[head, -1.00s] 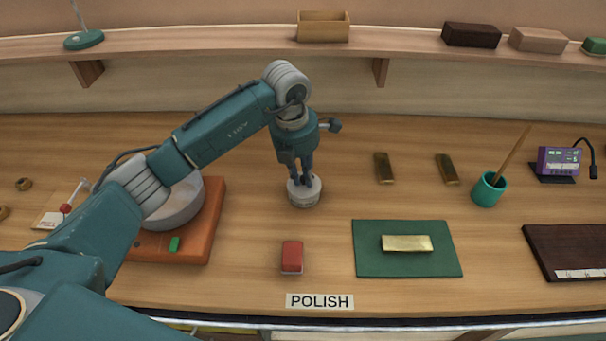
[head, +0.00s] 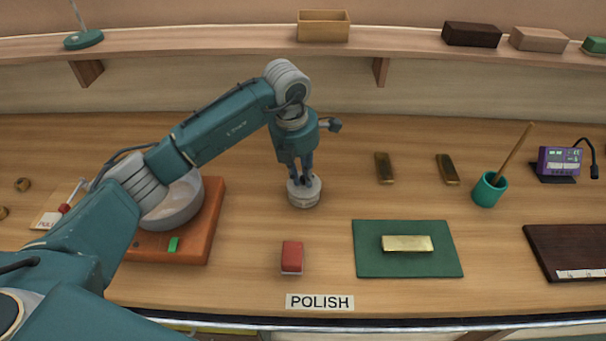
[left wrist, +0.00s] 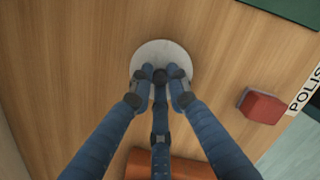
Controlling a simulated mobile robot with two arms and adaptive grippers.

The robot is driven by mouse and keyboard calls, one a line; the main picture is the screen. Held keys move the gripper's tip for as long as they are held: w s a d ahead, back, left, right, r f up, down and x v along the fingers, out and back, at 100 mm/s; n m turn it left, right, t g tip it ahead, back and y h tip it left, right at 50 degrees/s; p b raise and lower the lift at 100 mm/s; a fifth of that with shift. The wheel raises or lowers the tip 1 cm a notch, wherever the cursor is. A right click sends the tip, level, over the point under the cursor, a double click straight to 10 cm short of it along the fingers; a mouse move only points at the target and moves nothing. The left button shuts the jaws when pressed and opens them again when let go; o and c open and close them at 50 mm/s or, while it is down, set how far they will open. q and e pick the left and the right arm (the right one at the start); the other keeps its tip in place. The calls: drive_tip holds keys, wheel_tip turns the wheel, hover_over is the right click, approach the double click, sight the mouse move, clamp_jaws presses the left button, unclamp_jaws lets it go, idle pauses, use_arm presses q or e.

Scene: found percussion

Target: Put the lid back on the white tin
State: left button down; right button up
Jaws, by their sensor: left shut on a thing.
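The white tin (head: 304,202) stands upright on the bench near the middle of the head view. Its pale round lid (head: 316,184) is at the top of the tin, lined up with it, and I see no clear gap between them. The lid also shows from above as a disc in the left wrist view (left wrist: 160,48). My left gripper (head: 303,178) points down over the lid, its fingers closed together at the lid's middle, where a small dark knob seems to be. The fingers hide most of that grip. My right gripper is not in view.
A red block (head: 292,257) lies in front of the tin, near the POLISH label (head: 320,302). An orange base with a grey bowl (head: 180,205) stands to the left. A green mat (head: 372,265) bears a gold bar (head: 407,243) to the right. Bench around the tin is clear.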

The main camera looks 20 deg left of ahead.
use_arm(q)
drive_tip(key=shift+f, duration=0.15)
drive_tip(key=shift+b, duration=0.45)
idle(0.7)
idle(0.4)
drive_tip(key=c, duration=1.1)
unclamp_jaws()
drive_tip(key=shift+r+p, duration=1.9)
drive_tip(key=shift+r, duration=1.6)
